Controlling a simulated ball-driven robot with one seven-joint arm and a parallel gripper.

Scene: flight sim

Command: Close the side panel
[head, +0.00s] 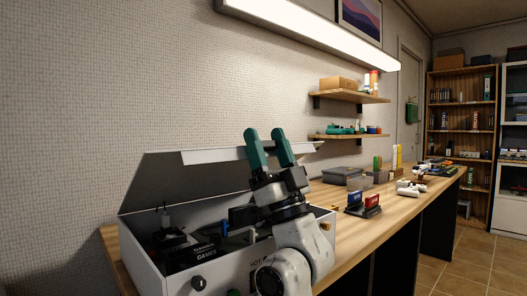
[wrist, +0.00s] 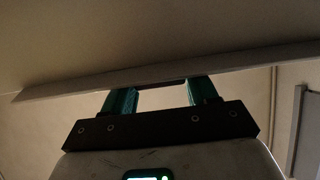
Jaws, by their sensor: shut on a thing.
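The side panel (head: 170,182) is raised over an open white case on the bench, its dark inner face showing and its pale front edge (head: 212,155) high. My gripper (head: 264,138), with teal fingers, reaches up to this edge and is shut on it. The fingers stand apart with the edge between them. In the wrist view, the panel's edge strip (wrist: 60,86) crosses above my gripper (wrist: 163,88), tilted up to the right. The exact contact behind the fingers is hidden. The case's white front wall (head: 228,270) is partly hidden by my arm.
Inside the case lie a dark box marked GAMES (head: 193,257) and other dark items. Red and blue holders (head: 363,204) and grey bins (head: 342,175) stand on the wooden bench to the right. Wall shelves (head: 350,97) and a long lamp (head: 310,33) are above.

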